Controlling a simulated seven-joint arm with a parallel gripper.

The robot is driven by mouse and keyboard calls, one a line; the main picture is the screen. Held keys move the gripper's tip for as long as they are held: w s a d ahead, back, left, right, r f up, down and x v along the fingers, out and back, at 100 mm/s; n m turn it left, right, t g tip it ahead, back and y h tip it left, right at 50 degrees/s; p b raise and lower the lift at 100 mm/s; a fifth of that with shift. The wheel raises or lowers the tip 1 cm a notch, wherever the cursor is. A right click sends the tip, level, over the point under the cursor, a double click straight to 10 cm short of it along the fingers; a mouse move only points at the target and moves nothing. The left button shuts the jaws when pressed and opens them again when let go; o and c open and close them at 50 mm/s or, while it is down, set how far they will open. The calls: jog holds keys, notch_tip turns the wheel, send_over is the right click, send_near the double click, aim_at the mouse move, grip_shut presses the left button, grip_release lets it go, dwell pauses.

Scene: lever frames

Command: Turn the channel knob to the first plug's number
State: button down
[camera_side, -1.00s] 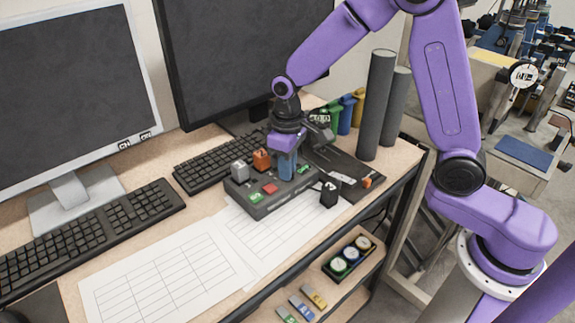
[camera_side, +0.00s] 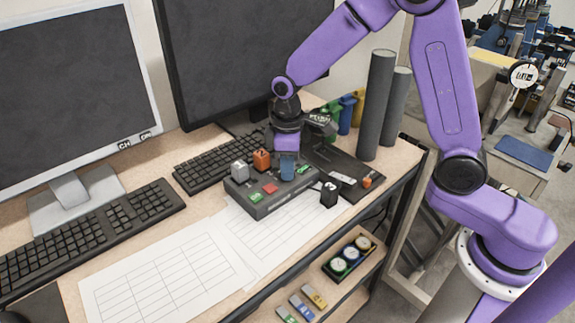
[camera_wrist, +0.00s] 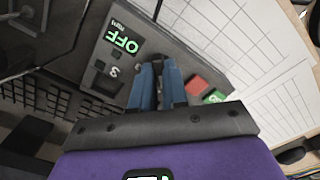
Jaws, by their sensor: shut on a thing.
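The dark grey control box (camera_side: 262,207) lies on the desk, with a grey plug (camera_side: 239,171) and an orange plug (camera_side: 261,159) standing at its left and back. My gripper (camera_side: 287,178) points down over the box, its blue fingers low at its top face. In the wrist view my gripper (camera_wrist: 158,65) is shut on a dark channel knob (camera_wrist: 172,76), mostly hidden between the fingers. A lit green OFF display (camera_wrist: 124,40) and a "3" mark show beside it. A black block marked 3 (camera_side: 329,193) stands at the box's right end. The knob's pointer cannot be made out.
Keyboards (camera_side: 92,233) and monitors stand left and behind. Grid sheets (camera_side: 167,274) lie in front. Two dark grey cylinders (camera_side: 376,105) stand at the back right.

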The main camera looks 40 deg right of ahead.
jog(key=shift+r, duration=0.1)
jog(key=c, duration=1.1)
grip_release()
jog(key=shift+c, duration=0.2)
notch_tip(320, 180, up, 17)
jog(key=shift+r, duration=0.2)
jog(key=s+d+f+n, duration=0.1)
jog(key=s+d+f, duration=0.1)
jog(key=s, duration=0.7)
jog(key=s+d+f+n, duration=0.1)
jog(key=s+d+f, duration=0.2)
jog(key=s, duration=0.6)
jog(key=s+d+f+n, duration=0.1)
jog(key=s+d+f, duration=0.2)
jog(key=s, duration=0.6)
notch_tip(320, 180, down, 2)
jog(key=shift+s+f, duration=0.1)
jog(key=shift+s, duration=0.05)
